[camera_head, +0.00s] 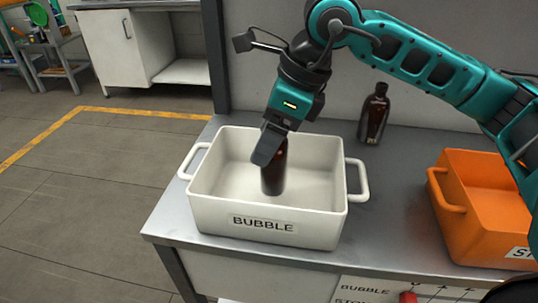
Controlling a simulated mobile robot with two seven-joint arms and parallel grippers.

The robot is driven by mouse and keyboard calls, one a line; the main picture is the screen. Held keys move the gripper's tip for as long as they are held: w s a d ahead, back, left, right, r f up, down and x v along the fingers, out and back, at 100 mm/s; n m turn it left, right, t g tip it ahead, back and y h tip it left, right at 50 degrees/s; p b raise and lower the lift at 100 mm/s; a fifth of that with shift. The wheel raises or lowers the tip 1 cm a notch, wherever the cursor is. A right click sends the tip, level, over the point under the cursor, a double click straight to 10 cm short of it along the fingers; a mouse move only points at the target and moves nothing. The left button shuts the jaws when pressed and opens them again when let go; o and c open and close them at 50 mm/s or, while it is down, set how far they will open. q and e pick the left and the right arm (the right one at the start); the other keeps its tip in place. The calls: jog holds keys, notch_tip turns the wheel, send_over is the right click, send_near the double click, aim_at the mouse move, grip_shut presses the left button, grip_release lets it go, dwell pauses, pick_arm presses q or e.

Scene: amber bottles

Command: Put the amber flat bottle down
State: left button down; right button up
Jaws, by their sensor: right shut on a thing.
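My right gripper (268,148) reaches down into the white crate (215,212) labelled BUBBLE. It is shut on the amber flat bottle (273,180), which is upright and dark brown inside the crate. The gripper hides the upper part of this bottle. I cannot tell whether its base touches the crate floor. A second amber bottle (373,115) stands upright on the grey table behind the crate, to the right. My left gripper is not in view.
An orange crate (490,215) stands at the right of the metal table (385,210). Bare tabletop lies between the two crates. A grey wall panel rises behind the table. A white cabinet (115,45) stands far back left.

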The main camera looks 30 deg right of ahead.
notch_tip(320, 180, down, 4)
jog(key=shift+r+b, duration=0.1)
jog(key=shift+b, duration=0.2)
jog(key=o, duration=1.5)
jog(key=shift+c, duration=0.2)
jog(key=shift+r, duration=0.2)
jog(key=p+v, duration=0.2)
jog(key=v, duration=0.9)
jog(key=shift+d+r, duration=0.25)
jog(key=shift+r, duration=0.05)
